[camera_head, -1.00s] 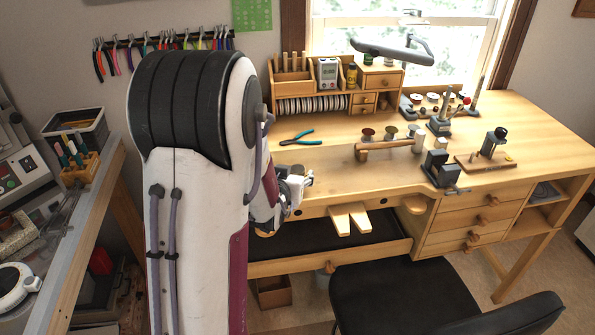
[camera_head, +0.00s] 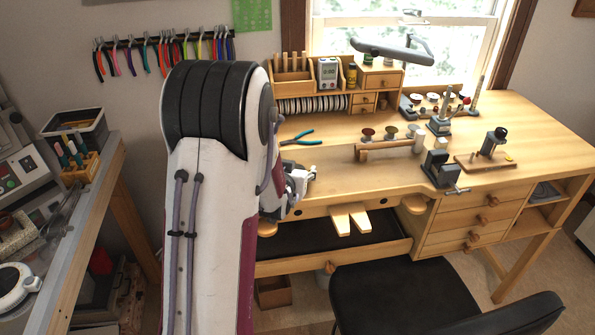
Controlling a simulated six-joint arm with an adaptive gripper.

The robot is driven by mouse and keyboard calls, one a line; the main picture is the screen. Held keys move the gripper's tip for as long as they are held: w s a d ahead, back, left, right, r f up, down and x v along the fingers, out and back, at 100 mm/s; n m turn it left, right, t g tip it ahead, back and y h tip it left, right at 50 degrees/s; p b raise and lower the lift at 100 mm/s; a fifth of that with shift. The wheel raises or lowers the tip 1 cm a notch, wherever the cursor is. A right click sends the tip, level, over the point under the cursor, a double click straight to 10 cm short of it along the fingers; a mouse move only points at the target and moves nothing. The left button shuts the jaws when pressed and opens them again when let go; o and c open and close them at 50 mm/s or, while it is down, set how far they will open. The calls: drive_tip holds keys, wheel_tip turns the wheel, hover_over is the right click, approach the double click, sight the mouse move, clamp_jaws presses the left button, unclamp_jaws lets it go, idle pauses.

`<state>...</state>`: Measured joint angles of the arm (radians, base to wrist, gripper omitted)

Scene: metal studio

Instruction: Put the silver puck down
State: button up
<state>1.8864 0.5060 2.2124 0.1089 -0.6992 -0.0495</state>
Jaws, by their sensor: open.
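My gripper (camera_head: 311,173) shows at the right edge of my arm, above the near left part of the wooden workbench (camera_head: 335,172). Its jaws are open, small in view and partly hidden by my own arm. I see no silver puck between them. Beyond it, to the right, a wooden bar or rack (camera_head: 385,151) lies on the bench with several small round pieces at it: a dark brown one (camera_head: 367,133), an olive one (camera_head: 391,132) and a silver-grey one (camera_head: 413,131). I cannot tell whether the silver-grey piece is the puck.
Teal-handled pliers (camera_head: 298,138) lie behind my gripper. A dark metal block vise (camera_head: 439,169) and a small stand (camera_head: 489,147) are at the right. A wooden organiser (camera_head: 381,80) stands at the back. A black chair (camera_head: 385,293) is in front. The middle bench top is fairly clear.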

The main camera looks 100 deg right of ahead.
idle(0.5)
drive_tip(key=c, duration=1.2)
drive_tip(key=shift+r, duration=0.15)
drive_tip(key=shift+r, duration=4.9)
